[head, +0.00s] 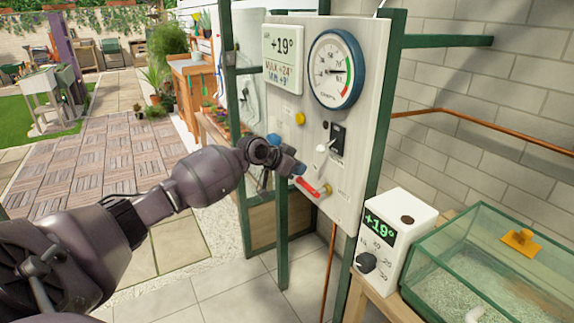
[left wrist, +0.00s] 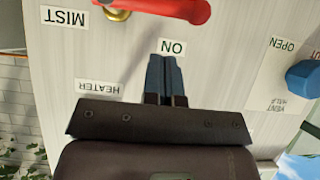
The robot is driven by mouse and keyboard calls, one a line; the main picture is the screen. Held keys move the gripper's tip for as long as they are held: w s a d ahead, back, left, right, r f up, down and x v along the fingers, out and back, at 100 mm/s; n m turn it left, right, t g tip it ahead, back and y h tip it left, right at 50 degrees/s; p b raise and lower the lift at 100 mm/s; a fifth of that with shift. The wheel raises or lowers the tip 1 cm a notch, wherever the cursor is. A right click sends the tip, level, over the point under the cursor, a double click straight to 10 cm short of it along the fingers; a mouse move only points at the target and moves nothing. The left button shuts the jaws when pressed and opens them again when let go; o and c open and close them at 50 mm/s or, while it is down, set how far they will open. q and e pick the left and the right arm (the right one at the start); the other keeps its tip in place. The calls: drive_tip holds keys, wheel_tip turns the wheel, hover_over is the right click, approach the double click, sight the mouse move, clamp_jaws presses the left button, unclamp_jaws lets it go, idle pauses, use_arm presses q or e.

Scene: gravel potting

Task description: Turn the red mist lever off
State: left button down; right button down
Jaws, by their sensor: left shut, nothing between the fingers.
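The red mist lever (head: 313,188) sits low on the pale control panel, roughly horizontal, its free end toward the left and its pivot at the right. In the left wrist view, which is upside down, part of the red lever (left wrist: 175,9) and its brass pivot show at the top edge, near the MIST label (left wrist: 65,17). My left gripper (head: 297,170) is shut and empty, just above the lever's free end. Its closed fingers (left wrist: 168,72) point at the panel near the ON label (left wrist: 172,47), with a gap to the lever in this view. My right gripper is out of view.
A white lever switch (head: 322,155), a yellow knob (head: 300,118) and a round gauge (head: 337,69) are above on the panel. A blue knob (left wrist: 304,79) is beside the OPEN label. A white thermostat box (head: 397,235) and glass tank (head: 490,265) stand right.

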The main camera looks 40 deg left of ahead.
sight(299, 179)
use_arm(q)
drive_tip(key=shift+w+d+f, duration=0.1)
drive_tip(key=shift+w+f, duration=0.1)
drive_tip(key=shift+f, duration=1.55)
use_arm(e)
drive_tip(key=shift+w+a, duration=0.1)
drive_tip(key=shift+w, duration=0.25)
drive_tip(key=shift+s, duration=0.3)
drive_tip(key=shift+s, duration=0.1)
use_arm(q)
drive_tip(key=shift+f, duration=0.15)
drive_tip(key=shift+h, duration=0.3)
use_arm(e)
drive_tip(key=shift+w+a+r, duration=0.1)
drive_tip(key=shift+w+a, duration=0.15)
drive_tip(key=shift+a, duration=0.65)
